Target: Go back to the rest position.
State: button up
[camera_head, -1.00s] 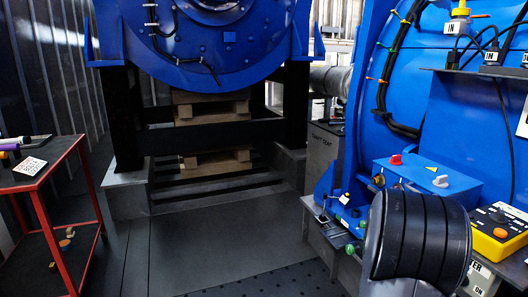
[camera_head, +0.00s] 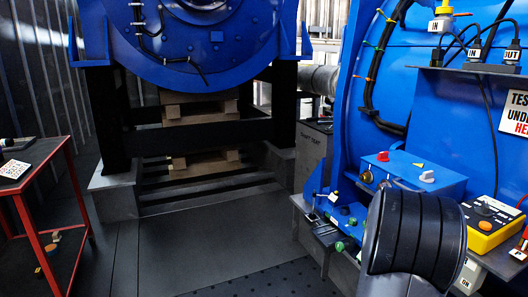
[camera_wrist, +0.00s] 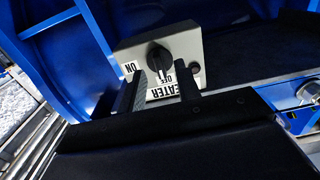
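My gripper (camera_wrist: 160,90) shows in the wrist view with its two dark fingers apart and nothing between them. Beyond the fingertips is a grey switch box (camera_wrist: 197,50) with a black rotary knob (camera_wrist: 159,57) and labels reading ON, OFF and HEATER, the last partly covered by a finger. The fingers appear short of the knob, but the exact gap cannot be told. In the head view my dark arm link fills the lower right and hides my gripper; part of the heater box (camera_head: 470,277) shows beside it.
A red-framed cart (camera_head: 62,178) is at the left. A large blue motor housing (camera_head: 190,45) stands ahead. The grey floor (camera_head: 205,245) between is clear.

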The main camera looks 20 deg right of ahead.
jog(key=m+b, duration=0.1)
jog(key=m, duration=0.5)
jog(key=d+m+b, duration=0.1)
jog(key=m, duration=0.5)
jog(key=m+b, duration=0.2)
jog(key=m, duration=0.4)
jog(key=shift+d, duration=0.3)
dwell(0.3)
